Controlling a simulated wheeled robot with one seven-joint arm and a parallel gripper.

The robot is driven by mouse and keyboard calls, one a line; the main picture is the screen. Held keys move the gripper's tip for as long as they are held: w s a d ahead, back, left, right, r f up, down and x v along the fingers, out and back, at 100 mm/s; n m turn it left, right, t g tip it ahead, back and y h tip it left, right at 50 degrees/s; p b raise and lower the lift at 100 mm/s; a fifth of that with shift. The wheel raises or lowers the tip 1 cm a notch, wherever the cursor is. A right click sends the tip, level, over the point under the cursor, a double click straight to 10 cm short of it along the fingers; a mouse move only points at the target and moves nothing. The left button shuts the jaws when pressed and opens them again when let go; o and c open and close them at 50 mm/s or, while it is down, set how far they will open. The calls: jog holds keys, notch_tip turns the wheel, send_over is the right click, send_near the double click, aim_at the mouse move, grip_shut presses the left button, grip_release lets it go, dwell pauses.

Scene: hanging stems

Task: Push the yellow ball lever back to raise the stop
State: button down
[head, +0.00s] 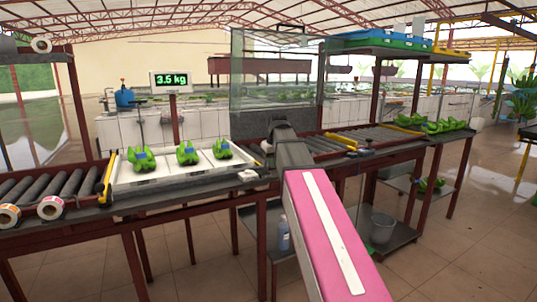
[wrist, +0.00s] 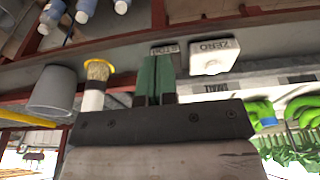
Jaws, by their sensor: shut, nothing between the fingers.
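A yellow bar (head: 340,138) lies across the rollers on the right of the bench. Another yellow bar (head: 108,176) stands at the left end of the white tray, with a rounded orange-yellow lower end. I cannot clearly make out which part is the ball lever. My gripper (wrist: 155,80) shows in the wrist view with its green fingers together and empty, over the bench front edge near a white ZERO button (wrist: 209,58). In the head view my pink arm hides the fingers. A yellow bar (wrist: 30,119) also shows at left in the wrist view.
The white tray (head: 125,178) holds several green banana clusters. A clear screen (head: 270,70) stands behind my wrist. A brush (wrist: 95,85) and a grey cup (wrist: 52,91) are left of my fingers. More bananas (head: 440,126) lie at the right end.

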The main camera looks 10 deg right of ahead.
jog(key=shift+w+a, duration=0.45)
jog(key=shift+w, duration=0.85)
jog(key=shift+w+a, duration=0.4)
jog(key=shift+w, duration=0.95)
jog(key=shift+w+a, duration=0.45)
jog(key=shift+w, duration=0.85)
jog(key=shift+s+d, duration=0.2)
jog(key=shift+s, duration=0.4)
jog(key=w+v, duration=0.2)
jog(key=v, duration=0.8)
jog(key=shift+a+r, duration=0.15)
jog(key=shift+a, duration=0.2)
jog(key=shift+s, duration=0.15)
